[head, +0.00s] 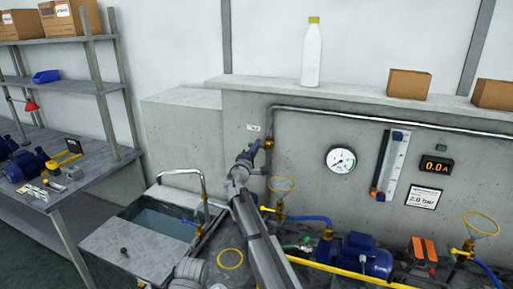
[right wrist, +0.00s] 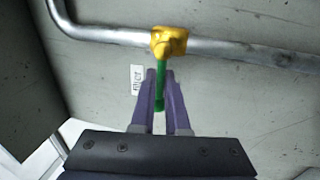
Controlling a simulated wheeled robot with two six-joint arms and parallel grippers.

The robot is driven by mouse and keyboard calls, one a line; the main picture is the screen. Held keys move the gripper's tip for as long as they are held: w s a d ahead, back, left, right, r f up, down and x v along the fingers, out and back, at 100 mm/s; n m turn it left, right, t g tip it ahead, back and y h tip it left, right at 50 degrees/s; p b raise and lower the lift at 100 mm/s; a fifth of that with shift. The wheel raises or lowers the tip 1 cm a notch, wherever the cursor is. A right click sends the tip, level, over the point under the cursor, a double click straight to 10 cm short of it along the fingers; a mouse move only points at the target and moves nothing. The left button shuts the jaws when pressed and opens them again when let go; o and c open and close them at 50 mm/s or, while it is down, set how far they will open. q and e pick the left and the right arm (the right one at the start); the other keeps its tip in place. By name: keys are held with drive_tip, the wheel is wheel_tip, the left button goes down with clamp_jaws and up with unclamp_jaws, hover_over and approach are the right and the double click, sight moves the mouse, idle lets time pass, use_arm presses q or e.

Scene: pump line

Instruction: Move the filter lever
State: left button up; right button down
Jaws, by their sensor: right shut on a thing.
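The filter valve has a yellow body (right wrist: 169,42) on a grey pipe, with a green lever (right wrist: 159,88) pointing from it toward my gripper in the right wrist view. My right gripper (right wrist: 162,84) has its two purple fingers on either side of the lever and is shut on it. A small white label reading "filter" (right wrist: 137,79) is on the wall beside it. In the head view the yellow valve body (head: 268,143) shows just right of my right gripper (head: 254,149), and the lever is mostly hidden there. My left gripper is not in view.
The pipe (head: 380,121) runs along the concrete wall. A round gauge (head: 341,159), a level tube and a display are to the right. A workbench stands at left.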

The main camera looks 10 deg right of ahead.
drive_tip(key=c, duration=0.9)
unclamp_jaws()
drive_tip(key=shift+s, duration=0.1)
drive_tip(key=b+v, duration=0.1)
drive_tip(key=v, duration=0.6)
drive_tip(key=shift+s+a+f+b, duration=0.1)
drive_tip(key=shift+s+a+b, duration=0.15)
drive_tip(key=shift+b, duration=0.05)
